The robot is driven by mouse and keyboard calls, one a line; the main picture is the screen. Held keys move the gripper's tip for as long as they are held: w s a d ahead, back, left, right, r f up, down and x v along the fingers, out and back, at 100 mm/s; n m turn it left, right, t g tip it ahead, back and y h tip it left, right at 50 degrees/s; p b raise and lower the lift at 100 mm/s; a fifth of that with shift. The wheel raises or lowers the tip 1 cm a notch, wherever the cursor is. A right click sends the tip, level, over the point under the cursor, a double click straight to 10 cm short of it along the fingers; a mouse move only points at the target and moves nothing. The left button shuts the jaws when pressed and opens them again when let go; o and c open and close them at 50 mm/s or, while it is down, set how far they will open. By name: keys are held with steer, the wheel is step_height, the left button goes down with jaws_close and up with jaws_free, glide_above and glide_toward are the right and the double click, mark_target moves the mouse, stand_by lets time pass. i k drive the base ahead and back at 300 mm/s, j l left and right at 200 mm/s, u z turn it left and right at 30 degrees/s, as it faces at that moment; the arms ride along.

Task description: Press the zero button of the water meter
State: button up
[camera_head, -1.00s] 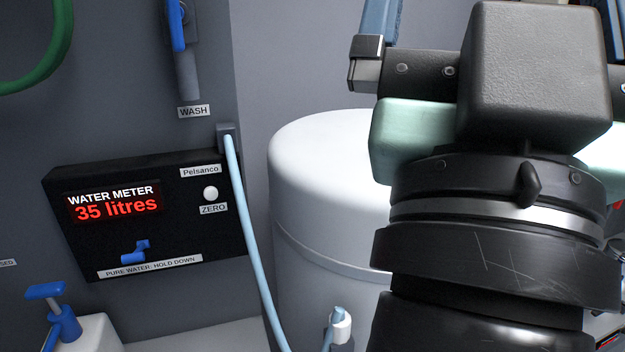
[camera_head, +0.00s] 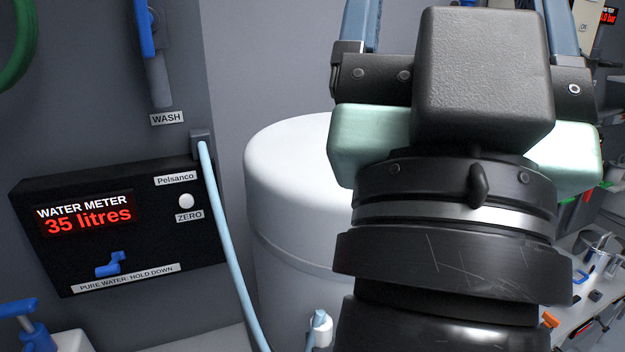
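The water meter (camera_head: 140,250) is a black box on the wall at the left, with a red display (camera_head: 86,214) reading "35 litres". Its zero button (camera_head: 186,201) is a small white round knob at the upper right of the front face, above a "ZERO" label (camera_head: 189,216). A blue lever (camera_head: 109,264) sits lower on the face. My gripper (camera_head: 455,22) is at the right, well apart from the meter, with its blue-grey fingers spread wide and pointing up. The fingertips run past the top edge of the picture. Nothing shows between the visible finger parts.
A pale blue hose (camera_head: 222,245) hangs from the meter's right side. A white tank (camera_head: 290,170) stands between the meter and my arm. A blue wash handle (camera_head: 147,35) is above the meter. A cluttered bench (camera_head: 600,270) lies at the right.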

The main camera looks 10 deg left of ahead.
mark_target(186, 201)
steer(key=j+u, duration=0.2)
steer(key=j, duration=0.3)
steer(key=i+j+u, duration=0.15)
steer(key=j, duration=0.35)
steer(key=j+u, duration=0.2)
steer(key=j, duration=0.3)
